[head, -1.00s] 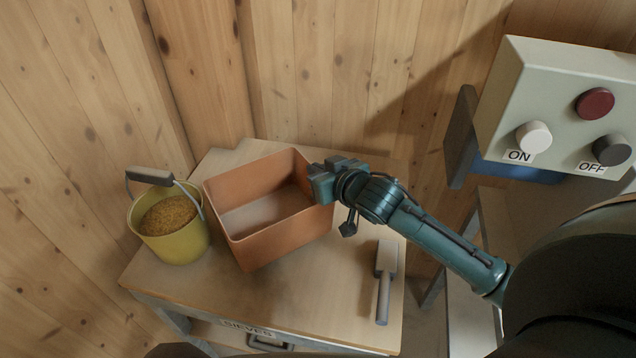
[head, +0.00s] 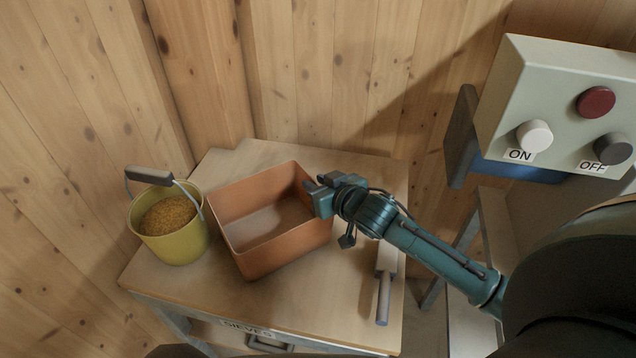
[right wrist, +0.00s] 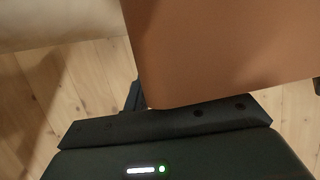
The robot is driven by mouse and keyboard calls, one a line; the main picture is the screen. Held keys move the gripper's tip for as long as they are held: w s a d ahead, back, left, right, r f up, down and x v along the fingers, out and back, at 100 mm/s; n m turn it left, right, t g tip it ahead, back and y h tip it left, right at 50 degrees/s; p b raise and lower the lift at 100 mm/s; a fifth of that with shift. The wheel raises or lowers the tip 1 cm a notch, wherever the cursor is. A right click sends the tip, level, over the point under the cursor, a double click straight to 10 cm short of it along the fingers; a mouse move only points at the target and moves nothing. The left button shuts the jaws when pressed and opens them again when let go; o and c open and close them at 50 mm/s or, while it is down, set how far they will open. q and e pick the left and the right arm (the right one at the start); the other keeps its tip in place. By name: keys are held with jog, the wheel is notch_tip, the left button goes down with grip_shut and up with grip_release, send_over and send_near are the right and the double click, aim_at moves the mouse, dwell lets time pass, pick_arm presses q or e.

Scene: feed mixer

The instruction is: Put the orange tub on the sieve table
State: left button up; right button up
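The orange tub (head: 285,247) is an open, empty box at the middle of the sieve table (head: 215,305), whose front label is partly cut off. The tub looks level and appears to rest on the tabletop. My right gripper (head: 317,196) is shut on the rim of the tub's right wall. In the right wrist view the tub's wall (right wrist: 225,45) fills the upper right, close in front of the gripper; the fingertips are mostly hidden there. My left gripper is not in view.
A yellow bucket (head: 178,245) of grain with a raised handle stands left of the tub. A grey-handled scraper-like tool (head: 383,295) lies at the table's right. A control box (head: 555,100) with ON and OFF knobs is at the right. A wooden wall stands behind.

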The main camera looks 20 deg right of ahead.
jog(key=shift+r, duration=0.2)
jog(key=v, duration=1.2)
